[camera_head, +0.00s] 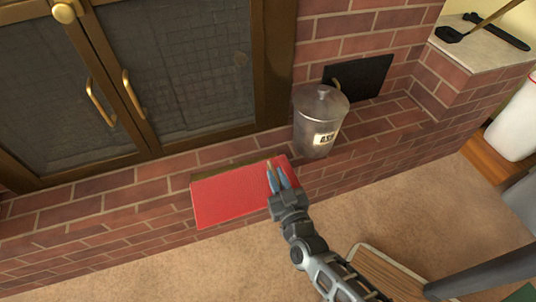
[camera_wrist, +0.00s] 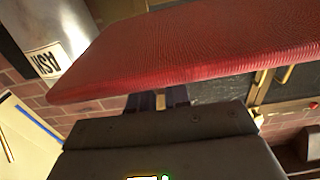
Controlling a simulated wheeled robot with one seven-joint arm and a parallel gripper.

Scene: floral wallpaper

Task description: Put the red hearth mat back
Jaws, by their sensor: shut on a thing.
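The red hearth mat (camera_head: 232,196) is a flat red slab in front of the fireplace doors, over the brick hearth ledge in the head view. My gripper (camera_head: 277,177) is at its right end, with the fingers shut on it. In the wrist view the red mat (camera_wrist: 190,50) fills the upper part, its leathery surface close to the camera. The fingertips (camera_wrist: 158,100) go behind its near edge and are hidden there. I cannot tell whether the mat touches the bricks or hangs just above them.
A metal ash can (camera_head: 319,122) stands on the hearth just right of the mat. Brass-handled fireplace doors (camera_head: 180,65) are behind. A small black hatch (camera_head: 360,78) is in the brick wall. Fire tools (camera_head: 490,32) lie on a ledge at the upper right. Carpet (camera_head: 180,268) lies in front.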

